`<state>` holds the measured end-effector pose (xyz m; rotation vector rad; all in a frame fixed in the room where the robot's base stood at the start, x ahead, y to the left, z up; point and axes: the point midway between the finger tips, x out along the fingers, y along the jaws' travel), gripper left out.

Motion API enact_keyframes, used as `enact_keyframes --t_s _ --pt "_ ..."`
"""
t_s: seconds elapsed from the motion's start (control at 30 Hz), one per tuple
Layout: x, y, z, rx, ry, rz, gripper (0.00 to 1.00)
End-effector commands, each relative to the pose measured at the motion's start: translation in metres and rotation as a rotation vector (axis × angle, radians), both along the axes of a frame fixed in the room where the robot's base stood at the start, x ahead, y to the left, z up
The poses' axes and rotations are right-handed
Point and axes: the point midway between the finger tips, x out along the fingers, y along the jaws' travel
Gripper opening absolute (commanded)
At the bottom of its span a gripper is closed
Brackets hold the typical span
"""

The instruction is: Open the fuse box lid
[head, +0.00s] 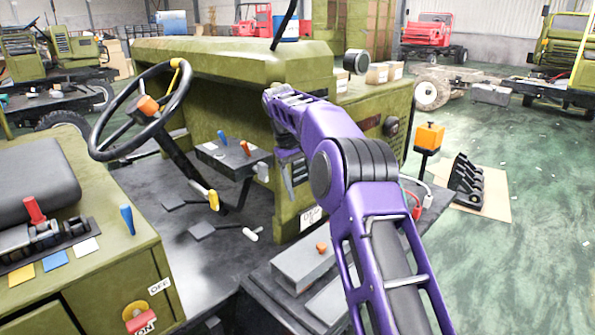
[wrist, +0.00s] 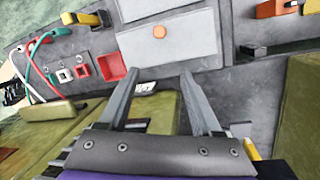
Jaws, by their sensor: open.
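A light grey box, which looks like the fuse box, sits low on the dark chassis deck in the head view, and its flat top is the lid (head: 300,262). A small orange knob (head: 321,247) stands on the lid. In the wrist view the lid (wrist: 190,38) lies ahead of the fingertips, with the orange knob (wrist: 159,31) near its middle. My gripper (wrist: 159,74) is open and empty, its two fingers apart and short of the knob in the picture. In the head view my gripper (head: 294,178) points down above and behind the box. The lid looks closed.
Red sockets (wrist: 82,71), a red tray (wrist: 120,67) and cables (wrist: 32,65) lie left of the lid in the wrist view. In the head view a steering wheel (head: 97,140), levers and pedals stand left. An orange box on a post (head: 429,136) stands right.

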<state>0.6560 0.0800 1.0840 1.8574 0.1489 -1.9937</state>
Motion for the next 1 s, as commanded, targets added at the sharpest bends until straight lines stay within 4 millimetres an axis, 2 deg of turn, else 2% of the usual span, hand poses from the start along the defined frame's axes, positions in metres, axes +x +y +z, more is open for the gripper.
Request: enact_keyframes --t_s 0.1,0.37,1.0 --pt "0.001 0.006 0.022 0.001 -0.002 0.001 0.66" --pt "0.002 0.010 0.044 0.000 0.000 0.000 0.66" --pt "0.001 0.011 0.048 0.000 0.001 0.000 0.66"
